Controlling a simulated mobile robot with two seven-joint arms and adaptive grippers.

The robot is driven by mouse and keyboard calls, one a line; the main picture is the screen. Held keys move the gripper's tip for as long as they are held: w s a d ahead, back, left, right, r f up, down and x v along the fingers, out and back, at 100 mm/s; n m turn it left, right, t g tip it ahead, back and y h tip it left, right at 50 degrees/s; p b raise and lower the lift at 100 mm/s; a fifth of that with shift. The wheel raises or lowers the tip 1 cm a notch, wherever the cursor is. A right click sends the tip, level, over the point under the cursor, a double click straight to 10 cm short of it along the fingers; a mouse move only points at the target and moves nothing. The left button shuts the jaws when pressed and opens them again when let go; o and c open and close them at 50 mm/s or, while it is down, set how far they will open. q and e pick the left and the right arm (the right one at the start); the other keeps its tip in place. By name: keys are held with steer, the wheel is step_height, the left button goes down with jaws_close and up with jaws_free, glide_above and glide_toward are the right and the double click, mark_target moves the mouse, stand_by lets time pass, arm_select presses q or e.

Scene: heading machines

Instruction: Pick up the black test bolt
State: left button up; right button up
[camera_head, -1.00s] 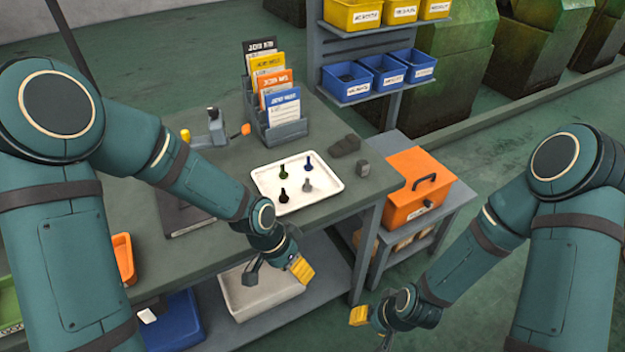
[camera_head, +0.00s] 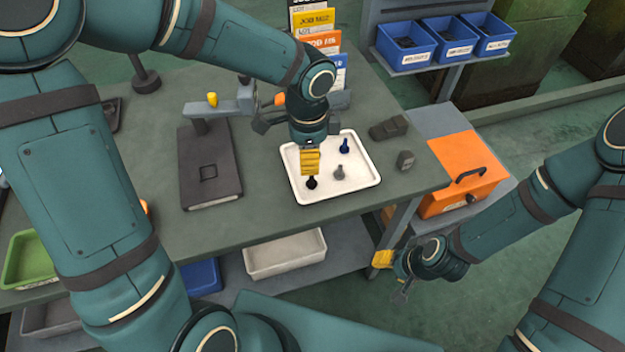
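The black test bolt (camera_head: 311,184) stands in the white tray (camera_head: 362,188), near its front left. My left gripper (camera_head: 311,162) is over the tray, its yellow finger pad just above and behind the black bolt. The view does not show whether it touches the bolt or how far apart its fingers are. A blue bolt (camera_head: 344,146) and a grey bolt (camera_head: 339,173) stand in the tray to the right. The green bolt is hidden behind my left gripper. My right gripper (camera_head: 391,277) is open and empty, off the bench's front right.
A dark flat device (camera_head: 209,170) lies left of the tray. Dark blocks (camera_head: 405,160) sit at its right. Blue bins (camera_head: 405,42) are on the rack behind. A card holder stands behind my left arm.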

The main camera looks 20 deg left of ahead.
arm_select(q)
glide_above(311, 183)
steer(key=f, duration=0.3)
steer(key=f+b, duration=0.1)
steer(key=shift+w+a+f, duration=0.15)
steer(key=shift+w+a, duration=0.05)
steer(key=shift+a, duration=0.05)
steer(key=f, duration=0.2)
steer(key=f+b, duration=0.1)
steer(key=f, duration=0.2)
steer(key=shift+w+d+b, duration=0.1)
steer(key=shift+d+b, duration=0.1)
steer(key=shift+b, duration=0.1)
steer(key=shift+r, duration=0.15)
jaws_close()
